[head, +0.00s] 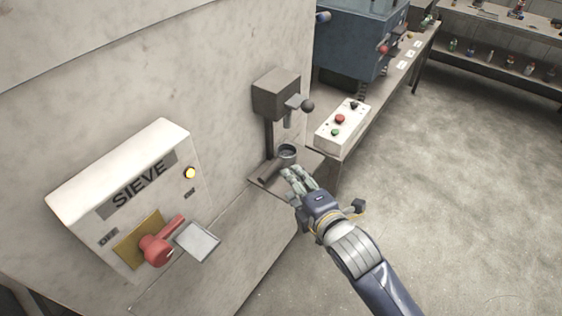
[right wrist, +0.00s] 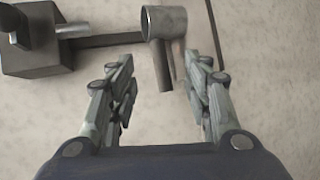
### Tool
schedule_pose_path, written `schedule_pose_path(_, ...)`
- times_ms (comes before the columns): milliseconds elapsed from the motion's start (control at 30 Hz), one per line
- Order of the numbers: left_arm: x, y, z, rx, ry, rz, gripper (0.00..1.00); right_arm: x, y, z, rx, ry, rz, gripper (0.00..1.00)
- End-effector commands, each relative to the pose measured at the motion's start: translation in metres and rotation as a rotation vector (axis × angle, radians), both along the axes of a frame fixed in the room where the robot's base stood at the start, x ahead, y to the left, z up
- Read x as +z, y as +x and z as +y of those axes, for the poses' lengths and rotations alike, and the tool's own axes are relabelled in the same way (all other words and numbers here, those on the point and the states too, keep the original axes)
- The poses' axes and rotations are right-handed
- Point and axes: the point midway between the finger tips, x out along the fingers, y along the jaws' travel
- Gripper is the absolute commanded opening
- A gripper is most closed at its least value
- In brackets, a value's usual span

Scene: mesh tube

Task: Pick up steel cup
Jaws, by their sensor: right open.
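The steel cup (head: 287,153) is a small grey cylinder at the shelf under the wall-mounted machine in the head view. In the right wrist view the cup (right wrist: 165,20) is at the top, with a bar-like handle (right wrist: 164,68) pointing down toward the gap between my fingers. My right gripper (head: 295,180) is just in front of the cup, on the near side in the head view. Its fingers (right wrist: 159,78) are spread apart, with the handle's end seen between their tips. I cannot tell whether the fingers touch it. My left gripper is not in view.
The wall machine (head: 277,95) with a black knob overhangs the cup, above a dark shelf (head: 265,182). A white button box (head: 342,125) stands on the bench at right. The SIEVE box (head: 130,195) with a red lever is at left. The floor at right is clear.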

Motion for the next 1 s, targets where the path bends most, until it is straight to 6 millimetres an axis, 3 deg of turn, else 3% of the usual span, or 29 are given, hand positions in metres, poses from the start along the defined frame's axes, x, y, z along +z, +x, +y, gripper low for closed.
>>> schedule_pose_path(267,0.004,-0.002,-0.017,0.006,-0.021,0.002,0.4,-0.012,0.033,0.013,-0.002,0.003,0.002,0.46)
schedule_pose_path(1000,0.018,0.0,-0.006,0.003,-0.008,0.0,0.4,-0.031,0.084,0.035,-0.002,0.005,0.003,0.46)
